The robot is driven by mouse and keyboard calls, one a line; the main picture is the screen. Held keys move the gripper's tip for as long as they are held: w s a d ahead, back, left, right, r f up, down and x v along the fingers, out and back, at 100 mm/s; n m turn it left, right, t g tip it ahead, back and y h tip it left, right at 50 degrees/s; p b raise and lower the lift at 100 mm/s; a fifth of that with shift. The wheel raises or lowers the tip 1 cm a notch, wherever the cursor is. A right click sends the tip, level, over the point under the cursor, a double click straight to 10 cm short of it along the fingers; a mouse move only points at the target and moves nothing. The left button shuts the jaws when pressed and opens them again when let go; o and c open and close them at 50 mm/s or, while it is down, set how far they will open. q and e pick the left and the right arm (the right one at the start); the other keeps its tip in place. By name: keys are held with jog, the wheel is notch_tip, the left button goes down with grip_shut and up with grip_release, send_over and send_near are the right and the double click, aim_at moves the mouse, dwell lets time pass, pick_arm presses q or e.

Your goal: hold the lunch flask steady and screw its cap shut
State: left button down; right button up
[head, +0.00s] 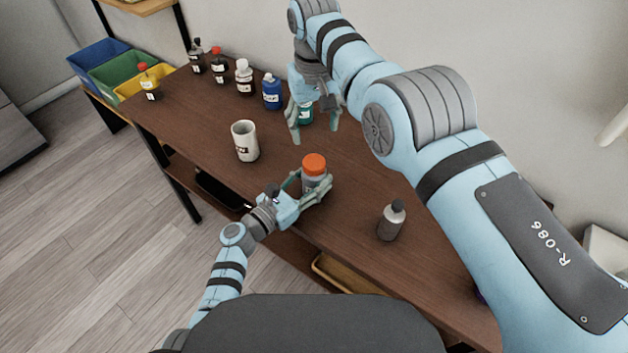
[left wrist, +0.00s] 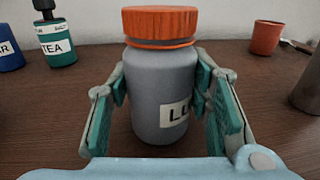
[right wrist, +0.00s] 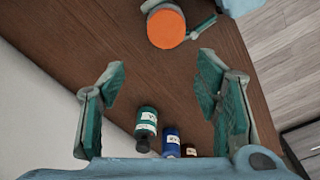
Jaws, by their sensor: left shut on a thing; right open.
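The lunch flask (head: 311,185) is a grey jar with an orange cap (head: 314,164), standing upright near the front edge of the table. In the left wrist view the flask body (left wrist: 160,88) carries a partly visible label beginning "LU", and the orange cap (left wrist: 160,24) sits on its top. How tightly the cap sits cannot be told. My left gripper (head: 311,192) is shut on the flask body below the cap. My right gripper (head: 315,138) is open and empty, above the table behind the flask. The right wrist view shows the cap (right wrist: 166,27) beyond its fingers.
A white mug (head: 245,141) stands left of the flask, and a grey bottle (head: 391,221) stands to the right. A green TEA bottle (left wrist: 57,42), a blue bottle (head: 271,92) and several dark bottles line the back. Coloured bins (head: 110,70) stand beyond the table's left end.

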aim_at(314, 162)
pick_arm(q)
jog(key=shift+f, duration=0.1)
pick_arm(e)
jog(key=n, duration=0.3)
jog(key=s+n, duration=0.1)
jog(key=n, duration=0.3)
jog(key=shift+s+n+g, duration=0.2)
jog(key=shift+n+g, duration=0.1)
jog(key=n, duration=0.4)
jog(key=shift+s+a+f, duration=0.1)
jog(key=shift+s, duration=0.1)
notch_tip(314, 162, down, 8)
jog(key=shift+f, duration=0.1)
jog(key=shift+c, duration=0.4)
